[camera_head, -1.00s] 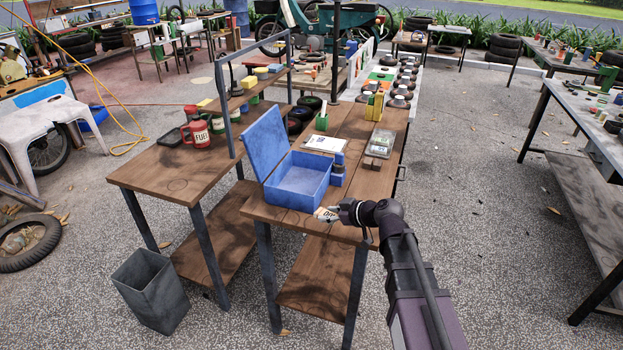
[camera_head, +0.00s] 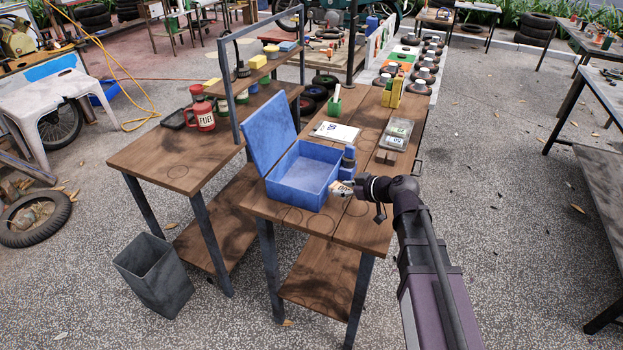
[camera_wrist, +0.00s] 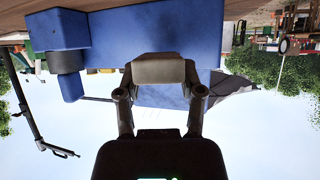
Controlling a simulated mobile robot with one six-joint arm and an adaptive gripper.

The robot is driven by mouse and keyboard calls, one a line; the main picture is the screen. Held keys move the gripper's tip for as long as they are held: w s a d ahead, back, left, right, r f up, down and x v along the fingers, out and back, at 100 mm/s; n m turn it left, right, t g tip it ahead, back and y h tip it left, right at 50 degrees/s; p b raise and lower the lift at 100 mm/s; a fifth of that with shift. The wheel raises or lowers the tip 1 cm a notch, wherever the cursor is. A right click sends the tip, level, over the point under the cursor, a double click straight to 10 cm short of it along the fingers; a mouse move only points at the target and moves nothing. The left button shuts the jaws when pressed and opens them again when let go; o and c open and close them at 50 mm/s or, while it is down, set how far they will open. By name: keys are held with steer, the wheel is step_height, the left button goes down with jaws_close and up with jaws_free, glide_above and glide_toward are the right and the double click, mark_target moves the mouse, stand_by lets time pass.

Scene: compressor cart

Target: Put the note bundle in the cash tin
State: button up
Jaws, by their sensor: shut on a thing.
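The cash tin is a blue box (camera_head: 296,198) on the front wooden bench, with its lid (camera_head: 271,134) standing open at the left. The visible part of its inside is empty. My gripper (camera_head: 350,188) is shut on the note bundle (camera_head: 341,188), a small pale block with dark lettering. It holds the bundle just right of the tin's near right side, outside the opening. In the wrist view, a dull brownish block (camera_wrist: 160,69) sits between the fingers, with the blue tin (camera_wrist: 150,35) behind it. I cannot tell the bundle's exact height above the bench.
A white notepad (camera_head: 336,132), a clear case (camera_head: 398,132) and a small brown block (camera_head: 385,157) lie farther back. Bare bench top (camera_head: 362,228) shows in front.

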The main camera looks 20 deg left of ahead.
steer(key=shift+w+d, duration=0.15)
steer(key=shift+w+d+r+p, duration=0.15)
steer(key=shift+w+r+p, duration=0.05)
steer(key=shift+r+p, duration=0.6)
steer(key=r+n+g+p, duration=0.1)
steer(key=d+r+n+g+p, duration=0.1)
steer(key=r+p, duration=0.1)
steer(key=w+d+r+n+g+p, duration=0.1)
steer(key=p, duration=0.1)
steer(key=shift+r+y, duration=0.3)
steer(key=shift+r, duration=0.1)
steer(key=w+a, duration=0.2)
steer(key=a, duration=0.5)
steer(key=w+a+f+b, duration=0.1)
steer(key=w+a, duration=0.2)
steer(key=a, duration=0.3)
steer(key=shift+a+f+b, duration=0.2)
steer(key=shift+a+b, duration=0.1)
steer(key=shift+a, duration=0.1)
